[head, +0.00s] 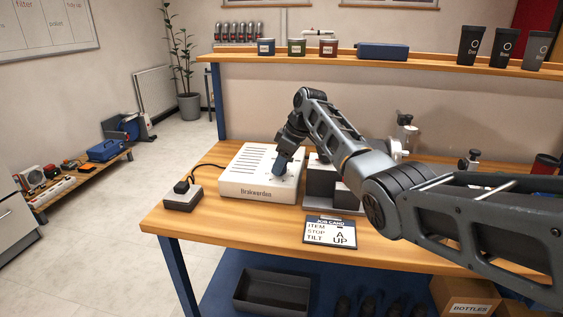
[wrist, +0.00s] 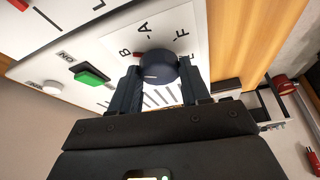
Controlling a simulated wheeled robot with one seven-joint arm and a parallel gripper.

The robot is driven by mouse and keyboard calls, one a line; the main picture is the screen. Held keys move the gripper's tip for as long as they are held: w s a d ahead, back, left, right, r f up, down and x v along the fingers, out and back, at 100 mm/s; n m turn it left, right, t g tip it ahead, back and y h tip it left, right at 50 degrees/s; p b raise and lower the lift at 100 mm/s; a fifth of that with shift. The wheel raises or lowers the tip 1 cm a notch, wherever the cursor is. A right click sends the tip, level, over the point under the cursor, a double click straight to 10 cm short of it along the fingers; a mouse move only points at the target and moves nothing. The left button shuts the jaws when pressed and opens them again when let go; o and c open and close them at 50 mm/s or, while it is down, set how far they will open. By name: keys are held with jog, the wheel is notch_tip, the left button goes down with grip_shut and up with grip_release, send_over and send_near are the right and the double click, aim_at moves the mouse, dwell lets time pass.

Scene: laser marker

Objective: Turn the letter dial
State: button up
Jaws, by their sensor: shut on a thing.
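The letter dial (wrist: 158,66) is a dark round knob on a white panel (wrist: 172,24) in the wrist view. In the head view my gripper (head: 281,166) reaches down onto the top of the white Brakwarden box (head: 246,189), and the dial is hidden there. The job card (head: 331,231) on the bench reads STOP A and TILT UP.
A grey block fixture (head: 321,183) stands close right of the box. A small dark switch box (head: 183,199) sits left.

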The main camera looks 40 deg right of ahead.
jog(key=m+p, duration=0.1)
jog(key=m+h+p, duration=0.1)
jog(key=p, duration=0.1)
jog(key=shift+a+r+m, duration=0.15)
jog(key=shift+r+m, duration=0.1)
jog(key=shift+m, duration=0.15)
jog(key=m+h+p, duration=0.1)
jog(key=m+p, duration=0.1)
jog(key=shift+m, duration=0.4)
jog(key=m+h+p, duration=0.1)
jog(key=m+p, duration=0.1)
jog(key=shift+a+f+m, duration=0.1)
jog(key=shift+a+m, duration=0.05)
jog(key=shift+m, duration=0.15)
jog(key=shift+f+m+h+p, duration=0.1)
jog(key=shift+m+h+p, duration=0.45)
jog(key=shift+m, duration=1.05)
jog(key=o, duration=1)
jog(key=v, duration=0.7)
jog(key=shift+a+r+b, duration=0.2)
jog(key=shift+r+b, duration=0.1)
